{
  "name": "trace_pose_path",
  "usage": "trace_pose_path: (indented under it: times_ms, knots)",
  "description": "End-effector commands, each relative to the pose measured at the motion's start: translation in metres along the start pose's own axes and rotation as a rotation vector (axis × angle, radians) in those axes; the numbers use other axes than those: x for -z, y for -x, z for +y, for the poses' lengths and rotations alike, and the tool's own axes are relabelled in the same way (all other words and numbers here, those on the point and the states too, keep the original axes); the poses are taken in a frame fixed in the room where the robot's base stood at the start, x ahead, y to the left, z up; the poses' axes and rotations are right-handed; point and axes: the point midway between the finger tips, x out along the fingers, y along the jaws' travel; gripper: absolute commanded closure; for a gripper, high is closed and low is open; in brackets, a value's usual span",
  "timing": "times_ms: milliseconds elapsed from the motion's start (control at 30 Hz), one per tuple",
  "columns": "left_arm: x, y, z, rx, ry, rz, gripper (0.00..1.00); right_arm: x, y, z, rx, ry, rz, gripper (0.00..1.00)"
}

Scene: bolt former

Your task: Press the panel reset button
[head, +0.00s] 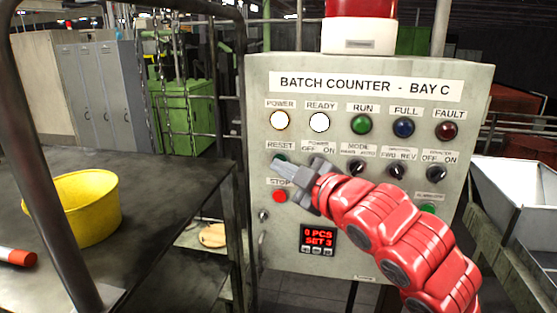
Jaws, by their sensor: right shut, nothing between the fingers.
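The control panel (400,82) is a grey box labelled BATCH COUNTER - BAY C. Its POWER lamp (280,120) and READY lamp (319,122) glow white. The green reset button (281,158) sits under the RESET label, partly covered by my right gripper. My right gripper (277,165) is shut and empty, with its fingertips at the button; I cannot tell whether they touch it. The red stop button (279,196) is just below. A small display (319,236) reads 0 PCS, SET 3. My left gripper is not in view.
A dark table (150,180) on the left holds a yellow bucket (88,207) and a red-and-white cylinder (16,257). A dark upright post stands at the left front. A white metal chute (515,195) is to the right of the panel.

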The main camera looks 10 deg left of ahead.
Motion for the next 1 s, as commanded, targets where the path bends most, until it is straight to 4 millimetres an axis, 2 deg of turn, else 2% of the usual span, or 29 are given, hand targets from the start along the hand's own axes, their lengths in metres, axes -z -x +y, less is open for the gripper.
trace_pose_path:
  times_ms: [800, 1000]
  knots:
    - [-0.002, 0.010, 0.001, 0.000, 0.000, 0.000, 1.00, 0.003, 0.005, -0.004, -0.001, 0.000, -0.002, 1.00]
    - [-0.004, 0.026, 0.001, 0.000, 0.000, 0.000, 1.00, 0.008, 0.015, -0.014, -0.003, 0.002, 0.003, 1.00]
